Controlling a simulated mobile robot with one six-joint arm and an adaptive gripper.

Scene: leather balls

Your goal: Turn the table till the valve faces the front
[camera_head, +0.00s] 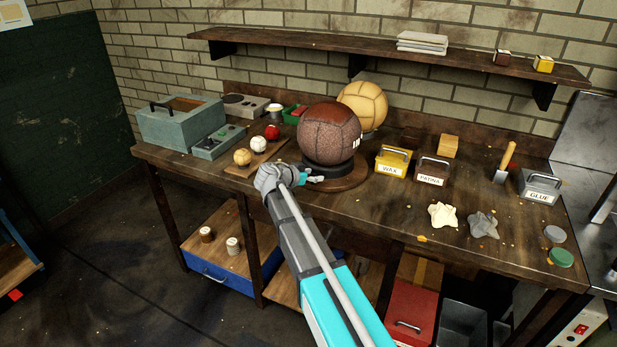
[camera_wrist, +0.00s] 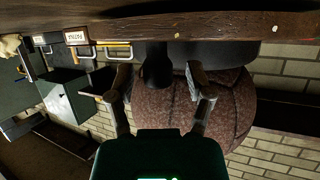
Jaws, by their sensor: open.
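A large brown leather ball (camera_head: 329,130) sits in a dark ring on a round wooden turntable (camera_head: 352,181) on the workbench. White lettering shows at the ball's right edge; I cannot make out a valve. My gripper (camera_head: 315,177) is low at the front left of the turntable, by the ring. In the wrist view, which is upside down, the fingers of my gripper (camera_wrist: 163,88) are spread. A short dark post (camera_wrist: 157,64) shows between them, apart from both fingers. The ball (camera_wrist: 228,112) fills the space behind. My arm hides part of the turntable's left side.
A tan ball (camera_head: 363,103) stands behind. Small balls on a board (camera_head: 241,169) lie left. Yellow wax (camera_head: 393,161) and brown patina (camera_head: 432,171) boxes stand close on the right. Rags (camera_head: 443,216) lie front right. A shelf (camera_head: 380,51) runs above.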

